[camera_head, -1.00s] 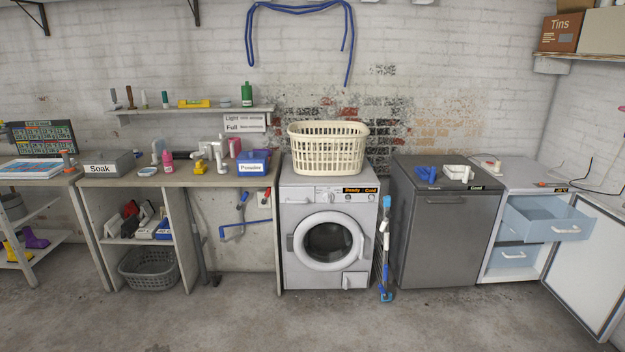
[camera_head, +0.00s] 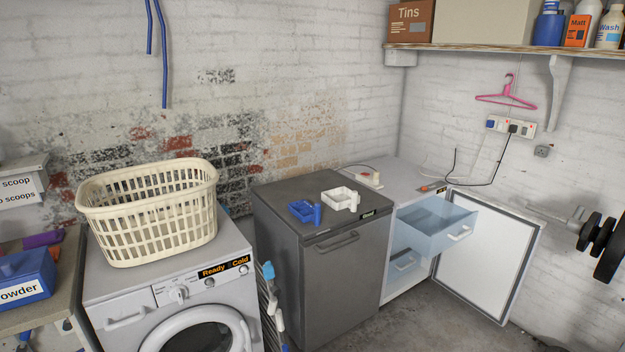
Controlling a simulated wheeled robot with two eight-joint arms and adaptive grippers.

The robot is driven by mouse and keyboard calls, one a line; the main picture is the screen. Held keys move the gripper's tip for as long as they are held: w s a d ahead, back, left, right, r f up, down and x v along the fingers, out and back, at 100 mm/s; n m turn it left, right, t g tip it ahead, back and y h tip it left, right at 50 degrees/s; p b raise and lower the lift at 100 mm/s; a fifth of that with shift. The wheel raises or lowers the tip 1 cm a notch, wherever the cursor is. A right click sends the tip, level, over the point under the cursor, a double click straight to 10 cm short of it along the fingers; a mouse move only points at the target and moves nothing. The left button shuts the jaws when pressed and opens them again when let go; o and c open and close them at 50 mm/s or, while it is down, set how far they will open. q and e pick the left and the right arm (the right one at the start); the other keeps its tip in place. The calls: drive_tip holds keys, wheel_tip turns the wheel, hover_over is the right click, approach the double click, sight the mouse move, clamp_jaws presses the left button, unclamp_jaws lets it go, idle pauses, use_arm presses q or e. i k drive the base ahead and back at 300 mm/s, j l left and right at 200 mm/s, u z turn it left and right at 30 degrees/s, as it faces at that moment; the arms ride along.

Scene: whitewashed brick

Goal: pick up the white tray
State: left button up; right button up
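A small white tray (camera_head: 340,199) with an upright stub at its right side sits on top of the dark grey appliance (camera_head: 318,232). A similar small blue tray (camera_head: 304,211) sits just left of it, close beside it. Both look upright on the grey top. Neither of my grippers shows in the head view.
A cream laundry basket (camera_head: 150,215) stands on the washing machine (camera_head: 170,295) to the left. An open freezer has a pulled-out blue drawer (camera_head: 436,228) and a wide-open door (camera_head: 487,255) at right. A mop-like tool (camera_head: 271,300) stands between the machines. Grey floor (camera_head: 430,325) is clear in front.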

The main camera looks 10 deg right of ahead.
sight(342, 197)
drive_tip(key=i+l+z, duration=0.15)
drive_tip(key=i+z, duration=0.55)
drive_tip(key=i, duration=0.2)
drive_tip(key=i+z, duration=0.35)
drive_tip(key=i+j, duration=0.05)
drive_tip(key=i, duration=0.05)
